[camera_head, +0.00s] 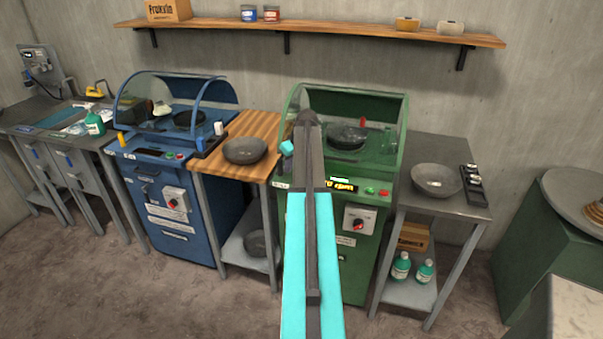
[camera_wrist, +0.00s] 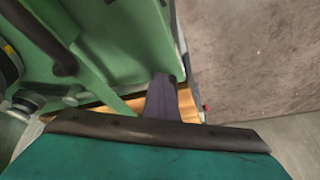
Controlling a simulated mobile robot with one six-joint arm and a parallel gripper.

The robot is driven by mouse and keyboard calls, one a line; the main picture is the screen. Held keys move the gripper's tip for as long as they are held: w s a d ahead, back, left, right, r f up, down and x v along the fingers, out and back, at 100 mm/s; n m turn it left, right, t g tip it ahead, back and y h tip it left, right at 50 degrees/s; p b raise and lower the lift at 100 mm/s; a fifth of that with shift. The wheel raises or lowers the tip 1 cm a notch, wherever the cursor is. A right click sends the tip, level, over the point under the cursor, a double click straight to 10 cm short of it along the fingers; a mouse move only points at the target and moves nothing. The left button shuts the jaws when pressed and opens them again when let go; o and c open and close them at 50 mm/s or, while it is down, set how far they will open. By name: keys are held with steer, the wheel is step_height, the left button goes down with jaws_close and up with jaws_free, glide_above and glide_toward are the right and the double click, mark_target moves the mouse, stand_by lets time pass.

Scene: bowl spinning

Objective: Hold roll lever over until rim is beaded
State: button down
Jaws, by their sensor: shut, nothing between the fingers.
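The green spinning machine (camera_head: 385,150) stands right of centre under a clear curved hood, with a dark round workpiece (camera_head: 347,136) inside. A red-tipped part (camera_head: 363,121) stands behind the workpiece. A teal knob (camera_head: 287,147) shows at the machine's front left; I cannot tell whether it is the roll lever's end. My arm crosses in front of the machine, and my gripper (camera_head: 307,118) is at its left side, shut and empty. In the wrist view my gripper (camera_wrist: 162,95) is close to the green casing (camera_wrist: 125,40); contact cannot be told. The rim's bead is too small to judge.
The blue machine (camera_head: 180,215) stands left, with a wooden-topped table (camera_head: 262,125) bearing a grey bowl (camera_head: 245,150) between. A metal table (camera_head: 440,150) on the right holds another bowl (camera_head: 437,179). A wall shelf (camera_head: 330,29) runs above. The front floor is clear.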

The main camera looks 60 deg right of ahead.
steer(key=shift+w+a, duration=0.15)
steer(key=shift+w, duration=0.15)
steer(key=shift+w+a, duration=0.1)
steer(key=shift+w, duration=0.25)
steer(key=shift+w+a+f, duration=0.1)
steer(key=shift+w+a, duration=0.1)
stand_by(1.5)
steer(key=shift+d, duration=0.1)
stand_by(1.0)
steer(key=shift+s+d, duration=0.1)
steer(key=shift+s, duration=0.1)
